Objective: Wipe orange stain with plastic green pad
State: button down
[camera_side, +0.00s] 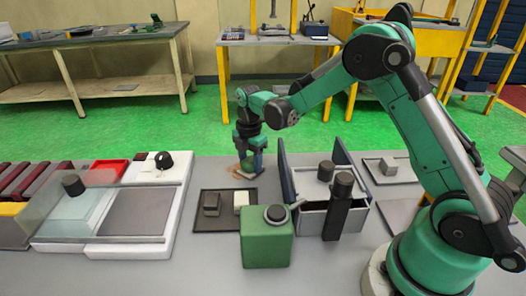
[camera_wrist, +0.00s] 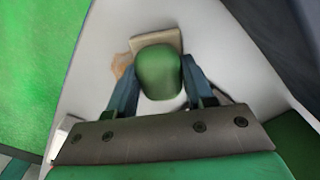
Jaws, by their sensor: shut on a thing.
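My gripper (camera_side: 249,155) is low over the far part of the grey table, pointing down. It is shut on the green pad, whose rounded green top (camera_wrist: 158,72) sits between the two blue fingers in the wrist view. A pale beige base of the pad shows beyond the green top. In the side view the pad (camera_side: 247,168) is mostly hidden by the fingers. The orange stain (camera_side: 231,168) lies on the table just left of the pad. In the wrist view the stain (camera_wrist: 122,66) is partly covered by the pad and left finger. I cannot tell whether the pad presses on the table.
A dark tray (camera_side: 226,213) with two small blocks lies in front of the gripper. A green box (camera_side: 267,243) with a black knob is nearer. An open grey box (camera_side: 335,215) with raised dark lids stands close on the right. A white scale-like device (camera_side: 180,175) is left.

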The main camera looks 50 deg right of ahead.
jog(key=w+a, duration=0.3)
jog(key=shift+w+a, duration=0.2)
jog(key=shift+a, duration=0.05)
jog(key=shift+w+a+r, duration=0.1)
jog(key=shift+w+a, duration=0.4)
jog(key=shift+s+d, duration=1.9)
jog(key=shift+d, duration=0.05)
jog(key=shift+s+d, duration=0.55)
jog(key=shift+r, duration=3.95)
jog(key=shift+a, duration=0.1)
jog(key=s+a+r+n, duration=0.2)
jog(key=a+r, duration=0.1)
jog(key=a, duration=0.3)
jog(key=s+a+r+n, duration=0.1)
jog(key=a+r+n, duration=0.1)
jog(key=a+r, duration=0.35)
notch_tip(320, 180, up, 3)
jog(key=n, duration=0.4)
send_over(213, 257)
notch_tip(213, 257, down, 19)
jog(key=shift+f, duration=0.15)
